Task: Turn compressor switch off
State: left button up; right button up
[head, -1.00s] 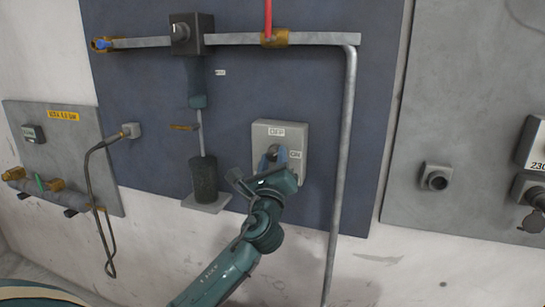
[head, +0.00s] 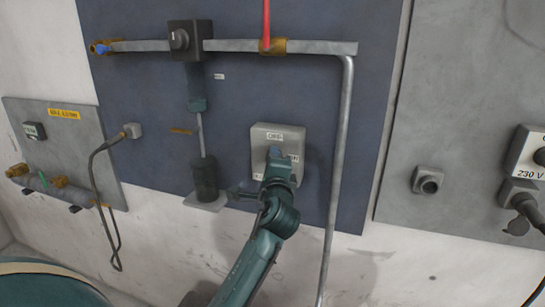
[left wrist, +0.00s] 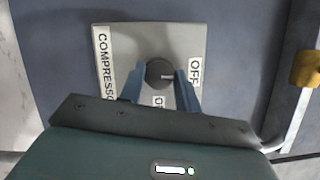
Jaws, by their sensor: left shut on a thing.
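The compressor switch (head: 263,135) is a light grey box on the dark blue panel, with an OFF label at its top and an ON label at its right. In the left wrist view the box (left wrist: 195,40) appears turned, with OFF at the right, ON below and the COMPRESSOR label at the left. Its round dark knob (left wrist: 158,71) has a white mark pointing right, towards OFF. My left gripper (head: 274,156) is shut on the knob, its blue fingers (left wrist: 158,82) on either side. The gripper hides the box's lower part in the head view. My right gripper is not in view.
A grey pipe (head: 344,150) runs down right of the switch. A dark cylinder (head: 205,180) stands on a small ledge to the left. A black cable (head: 92,185) hangs farther left. A grey panel with sockets (head: 428,181) is at the right.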

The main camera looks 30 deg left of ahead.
pick_arm(q)
jog(key=shift+a+r+n, duration=0.15)
jog(key=shift+r+n, duration=0.05)
jog(key=shift+n, duration=0.3)
jog(key=o, duration=0.8)
jog(key=shift+f, duration=0.1)
jog(key=shift+o, duration=0.6)
jog(key=shift+f, duration=0.15)
